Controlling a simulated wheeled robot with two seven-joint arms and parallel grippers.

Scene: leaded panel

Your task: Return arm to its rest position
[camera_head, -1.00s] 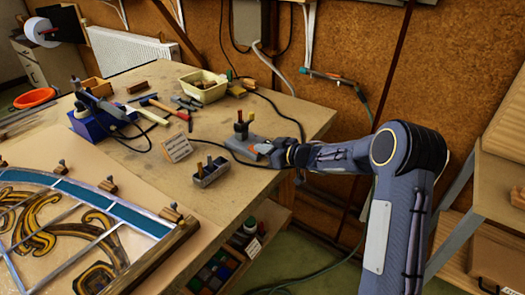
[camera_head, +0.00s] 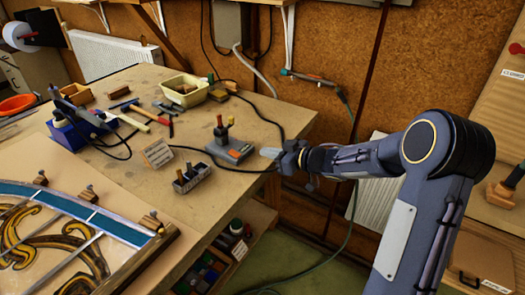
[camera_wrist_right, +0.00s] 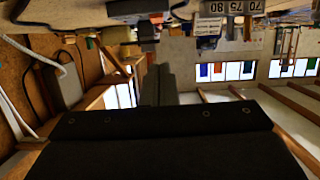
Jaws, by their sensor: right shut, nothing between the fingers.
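My right arm comes in from the right of the head view. Its gripper (camera_head: 272,154) is at the right edge of the workbench (camera_head: 235,120), beside a small grey and orange device (camera_head: 230,149) with upright dark and red handles, apart from it. The gripper is shut and empty. In the right wrist view, the dark fingers (camera_wrist_right: 159,85) lie together with nothing between them. My left gripper is not in view.
A leaded glass panel (camera_head: 60,240) lies at lower left. A small grey holder (camera_head: 192,178) and a card (camera_head: 157,153) stand on the bench. A yellow tray (camera_head: 186,91), a hammer and a blue soldering stand are farther back. Wooden shelving (camera_head: 495,215) stands at right.

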